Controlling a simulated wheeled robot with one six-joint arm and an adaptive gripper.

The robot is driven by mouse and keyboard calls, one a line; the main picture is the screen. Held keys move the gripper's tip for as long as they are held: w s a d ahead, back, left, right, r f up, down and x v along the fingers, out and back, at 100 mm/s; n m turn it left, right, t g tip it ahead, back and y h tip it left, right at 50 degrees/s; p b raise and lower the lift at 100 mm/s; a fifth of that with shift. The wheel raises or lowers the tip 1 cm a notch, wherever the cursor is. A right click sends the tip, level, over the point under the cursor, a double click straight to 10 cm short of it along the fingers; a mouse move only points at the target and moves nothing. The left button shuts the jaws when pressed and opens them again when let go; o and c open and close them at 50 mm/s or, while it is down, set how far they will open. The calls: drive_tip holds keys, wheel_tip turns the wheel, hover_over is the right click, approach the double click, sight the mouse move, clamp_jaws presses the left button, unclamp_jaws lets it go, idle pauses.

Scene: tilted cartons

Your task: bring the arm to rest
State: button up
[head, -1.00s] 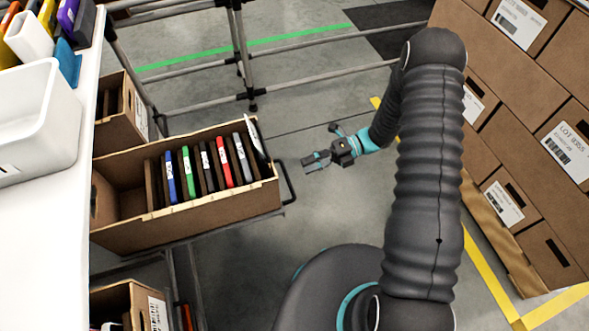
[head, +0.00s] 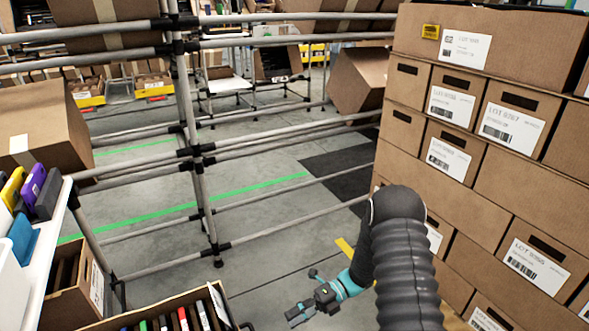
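My gripper (head: 300,312) is low in the head view, right of an open carton (head: 172,301) and apart from it. Its two fingers point left with a gap between them, and nothing shows between them. My arm, in a ribbed dark sleeve, rises at the lower right and bends down to the gripper. The carton is cut off by the bottom edge and holds several thin upright cases in different colours.
A pipe rack (head: 200,195) stands ahead on the left. Stacked labelled cartons (head: 500,180) form a wall close on the right. A white shelf (head: 50,245) with coloured items is at the left edge. Grey floor (head: 270,240) is clear between.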

drive_tip(key=s+d+f+n+h, duration=0.3)
drive_tip(key=s+n, duration=0.2)
drive_tip(key=n, duration=0.4)
drive_tip(key=s+d+r+n+h, duration=0.2)
drive_tip(key=d+r+n+h, duration=0.25)
drive_tip(key=n, duration=0.35)
drive_tip(key=s+d+r+n+t+h, duration=0.2)
drive_tip(key=s+r+n+t, duration=0.2)
drive_tip(key=r, duration=0.6)
drive_tip(key=s+d+r+n+t+h, duration=0.2)
drive_tip(key=s+d+r+n+t, duration=0.1)
drive_tip(key=r, duration=0.8)
drive_tip(key=s+d+r+n+t+h, duration=0.2)
drive_tip(key=s+r+n+t, duration=0.3)
drive_tip(key=r, duration=0.6)
drive_tip(key=shift+d+r+n+t, duration=0.2)
drive_tip(key=shift+d+n+t, duration=0.2)
drive_tip(key=shift+n+t, duration=0.15)
drive_tip(key=shift+d, duration=0.15)
